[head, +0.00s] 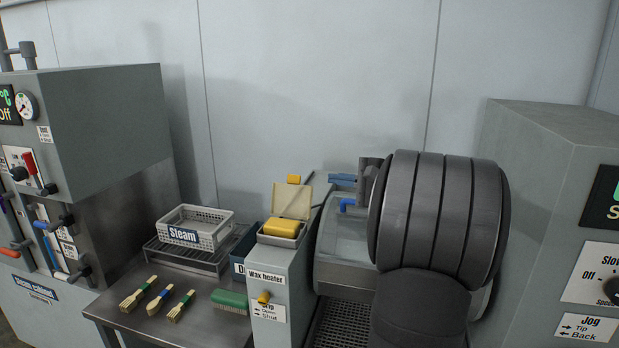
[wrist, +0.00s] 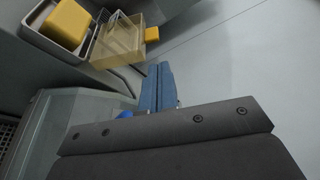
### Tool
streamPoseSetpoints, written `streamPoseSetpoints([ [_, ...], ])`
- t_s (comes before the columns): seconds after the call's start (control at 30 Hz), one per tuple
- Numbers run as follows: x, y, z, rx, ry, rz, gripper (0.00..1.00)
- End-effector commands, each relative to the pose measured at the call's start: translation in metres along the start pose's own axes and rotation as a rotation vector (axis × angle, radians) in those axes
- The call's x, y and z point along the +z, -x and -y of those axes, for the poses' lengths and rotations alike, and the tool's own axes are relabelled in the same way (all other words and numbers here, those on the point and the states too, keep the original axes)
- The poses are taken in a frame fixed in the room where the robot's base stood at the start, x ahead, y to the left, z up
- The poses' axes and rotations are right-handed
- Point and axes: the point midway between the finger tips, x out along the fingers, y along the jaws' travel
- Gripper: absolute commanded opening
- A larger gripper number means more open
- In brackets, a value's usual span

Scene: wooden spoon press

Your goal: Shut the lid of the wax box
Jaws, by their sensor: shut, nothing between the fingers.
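The wax box (head: 265,238) sits on top of the wax heater cabinet, with a yellow wax block (head: 286,227) in it. Its tan, see-through lid (head: 293,199) stands open, raised at the back of the box, with a yellow knob (head: 294,179) at its top edge. In the wrist view the box (wrist: 78,47), lid (wrist: 118,38) and knob (wrist: 152,34) are at the upper left. My gripper (head: 331,178) is shut and empty, its blue fingers pointing left, right of the lid and apart from it. The fingertips (wrist: 155,66) also show in the wrist view.
A bright blue handle (head: 347,203) is below my fingers. Left of the heater cabinet (head: 270,272) are a white Steam basket (head: 195,229), several brushes and a green-backed brush (head: 229,299) on a steel table. The wall behind is plain.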

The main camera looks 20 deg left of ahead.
Motion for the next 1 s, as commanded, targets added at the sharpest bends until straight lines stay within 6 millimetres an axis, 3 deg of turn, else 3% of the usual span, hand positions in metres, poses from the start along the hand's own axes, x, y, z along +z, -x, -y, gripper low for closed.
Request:
streamPoseSetpoints([
  [0.07, -0.006, 0.006, -0.002, -0.010, -0.028, -0.024, 0.00],
  [0.17, -0.008, 0.001, -0.003, -0.012, -0.039, -0.030, 0.00],
  [0.5, -0.009, -0.059, -0.003, -0.009, -0.036, -0.027, 0.00],
  [0.7, -0.010, -0.084, -0.002, -0.010, -0.036, -0.029, 0.00],
  [1.0, -0.010, -0.092, -0.002, -0.010, -0.035, -0.031, 0.00],
])
